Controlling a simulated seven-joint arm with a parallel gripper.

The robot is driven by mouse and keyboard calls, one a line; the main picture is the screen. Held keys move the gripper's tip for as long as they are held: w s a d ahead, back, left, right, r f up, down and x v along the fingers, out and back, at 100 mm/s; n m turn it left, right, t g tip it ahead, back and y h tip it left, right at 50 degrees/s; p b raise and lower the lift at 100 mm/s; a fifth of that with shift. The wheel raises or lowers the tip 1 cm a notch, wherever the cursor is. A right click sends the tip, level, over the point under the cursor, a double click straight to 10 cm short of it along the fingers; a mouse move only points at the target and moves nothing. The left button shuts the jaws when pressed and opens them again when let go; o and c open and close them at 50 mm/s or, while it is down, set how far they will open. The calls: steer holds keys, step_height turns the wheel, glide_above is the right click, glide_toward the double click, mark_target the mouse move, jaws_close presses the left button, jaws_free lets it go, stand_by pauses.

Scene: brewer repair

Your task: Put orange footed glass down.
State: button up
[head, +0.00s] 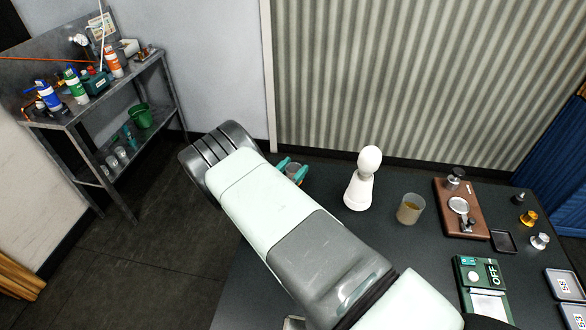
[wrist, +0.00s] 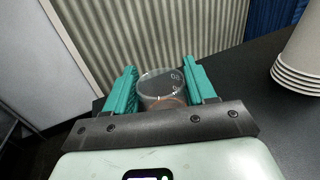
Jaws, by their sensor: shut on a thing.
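My gripper (head: 290,168) has teal fingers at the far left corner of the dark table. In the wrist view the fingers of my gripper (wrist: 162,88) are shut on a clear footed glass (wrist: 162,84), one finger on each side. An orange-red tint shows low in the glass, and faint marks show on its wall. In the head view the glass (head: 298,173) is small and partly hidden by the fingers and my arm. Its foot is hidden, so I cannot tell whether it touches the table.
A white round-topped figure (head: 358,190) stands right of my gripper. Beyond it are a beaker of brownish liquid (head: 410,209) and a brown board with metal parts (head: 476,222). A beige piece with stacked rims (wrist: 297,68) is at right in the wrist view. A corrugated wall (head: 420,80) rises behind.

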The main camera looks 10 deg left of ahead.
steer(key=o, duration=1.1)
